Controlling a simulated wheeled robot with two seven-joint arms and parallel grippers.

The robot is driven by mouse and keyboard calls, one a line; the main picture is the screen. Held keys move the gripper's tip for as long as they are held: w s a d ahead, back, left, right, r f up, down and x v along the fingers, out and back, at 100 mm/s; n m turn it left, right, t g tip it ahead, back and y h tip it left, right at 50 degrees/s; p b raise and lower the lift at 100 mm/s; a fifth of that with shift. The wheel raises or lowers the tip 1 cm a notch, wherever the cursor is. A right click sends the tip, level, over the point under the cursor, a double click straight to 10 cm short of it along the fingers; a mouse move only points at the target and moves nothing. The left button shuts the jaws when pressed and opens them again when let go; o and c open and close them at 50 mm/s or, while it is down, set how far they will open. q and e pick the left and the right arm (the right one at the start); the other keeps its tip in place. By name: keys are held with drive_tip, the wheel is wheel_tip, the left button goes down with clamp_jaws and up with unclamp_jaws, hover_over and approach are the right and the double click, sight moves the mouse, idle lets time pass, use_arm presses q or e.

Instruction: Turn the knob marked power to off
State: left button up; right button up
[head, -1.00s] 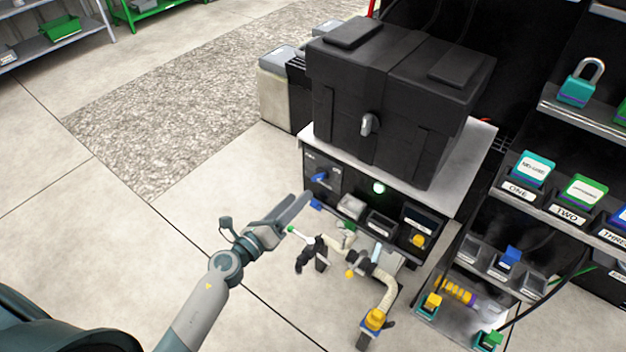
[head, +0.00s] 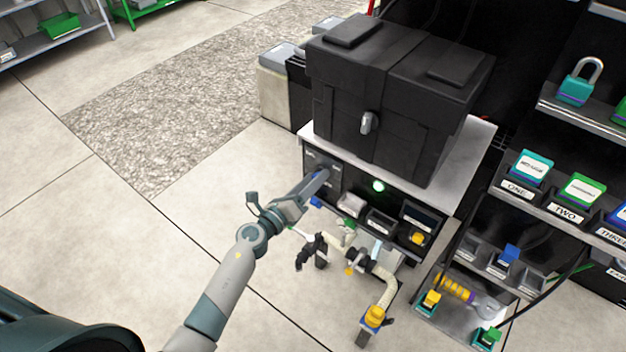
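The blue power knob (head: 322,175) sits on a dark panel (head: 335,172) at the left of the bench front, under the black tote. It is now largely hidden by my gripper, and I cannot read its setting. My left gripper (head: 318,182) reaches up from the lower left, with its fingertips at the knob. I cannot tell whether the fingers touch it or how far apart they are. A green light (head: 378,186) glows on the bench front right of the knob. My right gripper is not in view.
A large black tote (head: 400,100) with a grey latch stands on the bench top. Below are small bins (head: 380,222) and a pipe manifold (head: 385,285) with a yellow cap. Shelves with padlocks and labelled slots (head: 520,190) stand at right. The floor at left is clear.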

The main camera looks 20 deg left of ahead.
use_arm(q)
drive_tip(key=c, duration=0.6)
drive_tip(key=shift+n+p, duration=0.35)
drive_tip(key=shift+n, duration=0.25)
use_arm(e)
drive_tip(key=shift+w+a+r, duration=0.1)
use_arm(q)
drive_tip(key=shift+f+n+p, duration=0.1)
drive_tip(key=shift+n+p, duration=3.25)
drive_tip(key=shift+n, duration=5.15)
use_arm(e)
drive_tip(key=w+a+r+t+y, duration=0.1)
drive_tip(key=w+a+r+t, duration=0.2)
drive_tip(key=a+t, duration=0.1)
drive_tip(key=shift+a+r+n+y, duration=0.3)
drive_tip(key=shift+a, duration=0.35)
